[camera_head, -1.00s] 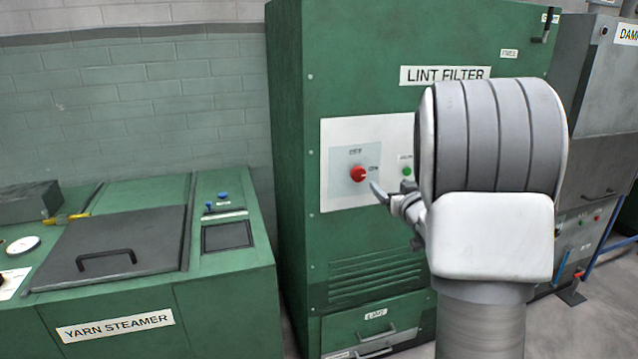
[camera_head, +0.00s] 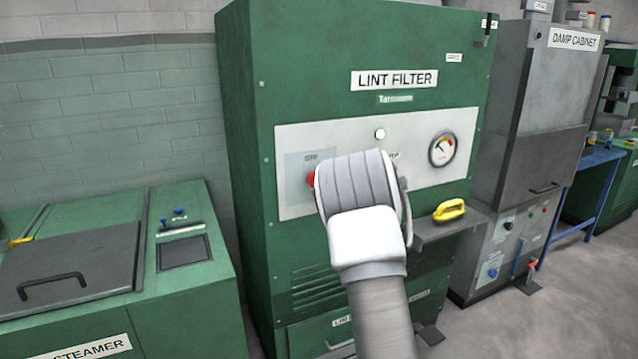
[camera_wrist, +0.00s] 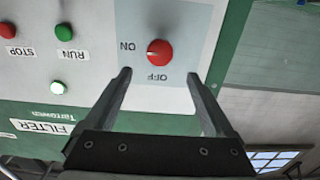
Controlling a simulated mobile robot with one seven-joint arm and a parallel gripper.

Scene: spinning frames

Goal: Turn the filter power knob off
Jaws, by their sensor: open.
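The red power knob (camera_wrist: 160,52) sits on a pale blue plate on the lint filter's white panel. In the wrist view, which is upside down, its white mark points to the ON label (camera_wrist: 128,46); the OFF label (camera_wrist: 158,77) is on another side. My gripper (camera_wrist: 158,75) is open and empty, its two fingers on either side of the line to the knob, apart from it. In the head view the knob (camera_head: 311,179) is mostly hidden behind my arm, with only its left edge showing. My fingers are hidden there.
The panel also carries a lit lamp (camera_head: 380,134), a gauge (camera_head: 443,149), and RUN (camera_wrist: 66,34) and STOP (camera_wrist: 8,30) buttons. A shelf (camera_head: 440,232) with a yellow-handled thing (camera_head: 449,210) juts out to the right. The yarn steamer (camera_head: 70,275) stands at left.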

